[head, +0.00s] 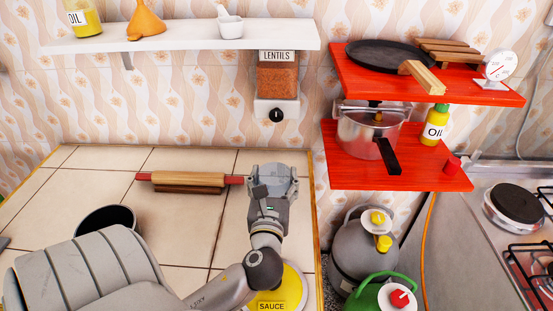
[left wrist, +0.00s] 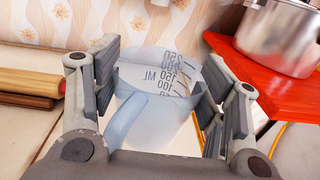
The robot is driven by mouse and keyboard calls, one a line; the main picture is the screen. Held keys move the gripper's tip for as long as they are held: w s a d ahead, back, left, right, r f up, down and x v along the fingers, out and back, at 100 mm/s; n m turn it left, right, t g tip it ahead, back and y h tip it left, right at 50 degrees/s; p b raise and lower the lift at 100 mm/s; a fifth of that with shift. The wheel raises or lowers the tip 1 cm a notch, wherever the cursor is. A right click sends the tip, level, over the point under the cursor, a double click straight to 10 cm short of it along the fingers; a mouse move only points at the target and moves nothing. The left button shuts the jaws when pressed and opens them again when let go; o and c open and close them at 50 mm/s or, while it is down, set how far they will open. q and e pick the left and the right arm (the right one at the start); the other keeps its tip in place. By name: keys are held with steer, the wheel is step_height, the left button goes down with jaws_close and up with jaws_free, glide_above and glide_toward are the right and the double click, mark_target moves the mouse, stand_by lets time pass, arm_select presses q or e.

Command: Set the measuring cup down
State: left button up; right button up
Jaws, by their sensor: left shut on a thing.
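The measuring cup (left wrist: 165,105) is translucent, pale blue-white, with dark ML marks on its wall and a handle towards the camera. It shows upright between the fingers of my left gripper (left wrist: 160,95) in the left wrist view. The gripper is shut on it. I cannot tell whether the cup's base touches the counter. My right gripper is not in view.
A rolling pin (head: 190,179) lies left of the gripper. A dark pot (head: 107,217) and a yellow sauce container (head: 285,290) are nearer. Red shelves (head: 400,178) with a pressure cooker (head: 370,135) stand to the right. A lentils dispenser (head: 277,75) hangs behind.

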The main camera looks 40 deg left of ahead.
mark_target(274, 165)
arm_select(q)
steer(key=x, duration=0.4)
steer(key=p+x, duration=0.1)
steer(key=x, duration=0.2)
steer(key=shift+s+a+r, duration=0.1)
steer(key=shift+a+r, duration=0.1)
steer(key=shift+r, duration=0.05)
steer(key=p+x, duration=0.1)
steer(key=x, duration=1)
steer(key=f, duration=0.4)
steer(key=f+b, duration=0.1)
steer(key=f, duration=0.2)
steer(key=shift+a, duration=0.3)
steer(key=shift+w+a+f, duration=0.15)
steer(key=shift+w+f, duration=0.05)
steer(key=shift+w, duration=0.05)
